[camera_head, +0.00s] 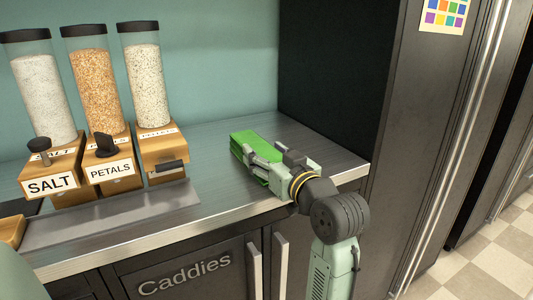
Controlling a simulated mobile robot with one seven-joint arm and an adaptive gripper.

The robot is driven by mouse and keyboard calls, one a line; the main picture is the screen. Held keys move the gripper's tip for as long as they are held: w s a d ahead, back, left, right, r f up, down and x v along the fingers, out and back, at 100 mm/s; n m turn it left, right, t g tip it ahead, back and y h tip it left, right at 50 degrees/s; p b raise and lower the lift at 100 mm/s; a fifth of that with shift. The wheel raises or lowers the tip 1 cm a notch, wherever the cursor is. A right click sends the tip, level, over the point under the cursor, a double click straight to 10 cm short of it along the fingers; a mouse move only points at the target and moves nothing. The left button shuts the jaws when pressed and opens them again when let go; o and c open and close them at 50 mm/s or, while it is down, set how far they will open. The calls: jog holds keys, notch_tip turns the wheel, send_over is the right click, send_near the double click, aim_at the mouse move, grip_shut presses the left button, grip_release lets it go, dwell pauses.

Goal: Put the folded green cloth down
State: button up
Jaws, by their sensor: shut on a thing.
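The folded green cloth (251,140) shows as a bright green block at the right part of the counter, near the back. My gripper (265,158) reaches in from the front right and is shut on the cloth, with a finger on the near side of it. The gripper covers part of the cloth's right side. The cloth is at or just above the counter top (215,150); I cannot tell whether it touches.
Three dispensers stand to the left: one labelled SALT (48,168), one labelled PETALS (108,168), and a third (163,150). A grey tray (110,217) lies before them. A dark tall cabinet (335,70) bounds the right. Counter between is clear.

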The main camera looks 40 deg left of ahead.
jog(key=shift+f, duration=0.1)
jog(key=o, duration=1.3)
